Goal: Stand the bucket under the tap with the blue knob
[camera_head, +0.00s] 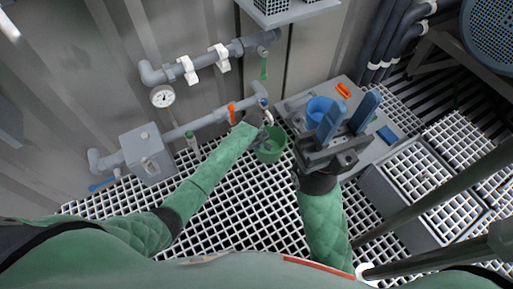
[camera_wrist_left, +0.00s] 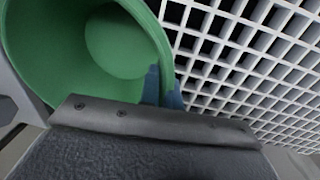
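The green bucket (camera_head: 271,150) stands or hangs just above the white grating, below the end of the pipe; I cannot tell whether it touches the grating. The tap with the blue knob (camera_head: 264,102) is directly behind and above it. My left gripper (camera_head: 265,138) is at the bucket's rim. In the left wrist view the green bucket (camera_wrist_left: 85,50) is close, with the blue fingertips (camera_wrist_left: 163,90) on either side of its wall, shut on it. My right gripper (camera_head: 347,113) is open and empty, its blue fingers apart.
Another tap has an orange knob (camera_head: 231,113). A gauge (camera_head: 163,96) and a grey box (camera_head: 147,154) are at left. Grating (camera_head: 255,205) in front is clear.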

